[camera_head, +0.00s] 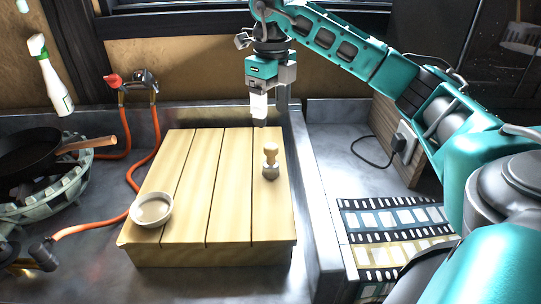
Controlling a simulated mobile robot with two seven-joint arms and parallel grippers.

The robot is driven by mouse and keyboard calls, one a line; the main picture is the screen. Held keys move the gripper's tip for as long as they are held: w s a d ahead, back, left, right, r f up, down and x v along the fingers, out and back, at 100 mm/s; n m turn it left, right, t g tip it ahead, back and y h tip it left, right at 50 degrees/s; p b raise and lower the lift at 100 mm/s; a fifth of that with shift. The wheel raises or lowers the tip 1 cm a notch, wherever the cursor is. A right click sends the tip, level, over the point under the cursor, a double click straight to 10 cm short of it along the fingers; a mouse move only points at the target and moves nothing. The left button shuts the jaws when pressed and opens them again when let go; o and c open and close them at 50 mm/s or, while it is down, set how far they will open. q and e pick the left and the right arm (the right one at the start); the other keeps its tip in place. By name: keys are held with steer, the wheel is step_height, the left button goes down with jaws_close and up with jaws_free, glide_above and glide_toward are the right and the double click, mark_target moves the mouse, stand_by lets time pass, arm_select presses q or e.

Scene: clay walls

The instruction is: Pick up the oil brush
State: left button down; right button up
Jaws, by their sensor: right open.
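The oil brush (270,162) appears to be the small upright object with a pale rounded handle and a darker base. It stands on the right part of the slatted wooden board (205,190). My right gripper (259,119) points down over the far right part of the board, beyond the brush and apart from it. It is open and holds nothing that I can see. The gap between its fingers is hard to make out from here. My left gripper is not in view.
A small white bowl (152,210) sits at the board's near left corner. A black pan (30,152) rests on a burner at the left, with an orange hose (142,170) beside it. A white bottle (50,78) is tilted at the upper left. Film-strip patterned sheets (395,218) lie at right.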

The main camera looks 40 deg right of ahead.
mark_target(271, 145)
step_height(271, 145, down, 12)
steer(key=shift+s+a+f+b, duration=0.1)
steer(key=shift+a+b, duration=0.05)
steer(key=shift+b, duration=0.6)
steer(key=shift+c, duration=0.2)
steer(key=c, duration=1.1)
